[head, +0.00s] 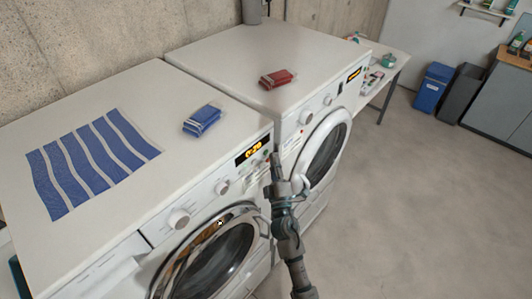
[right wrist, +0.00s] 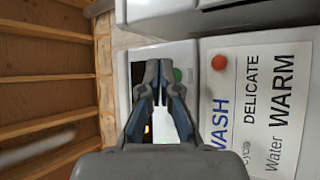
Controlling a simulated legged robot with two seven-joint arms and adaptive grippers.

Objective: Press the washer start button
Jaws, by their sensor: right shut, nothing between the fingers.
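The near washer (head: 112,85) is a white front loader with a lit amber display (head: 253,152), dials and a round door (head: 208,262). My right gripper (head: 276,158) is shut and empty, its tip close to the panel's right end, just right of the display. In the right wrist view the closed fingertips (right wrist: 158,66) are right beside a round green button (right wrist: 177,74), partly behind the right finger. I cannot tell whether they touch the panel. A red round piece (right wrist: 219,62) sits on a white note (right wrist: 262,100) reading WASH, DELICATE, Water WARM. My left gripper is not in view.
A second white machine (head: 240,52) with its own display stands beside the washer. A blue packet (head: 202,120) and striped cloth (head: 90,160) lie on the washer; a red packet (head: 277,79) lies on the second. Bins (head: 433,88) stand far right. The floor (head: 420,190) is clear.

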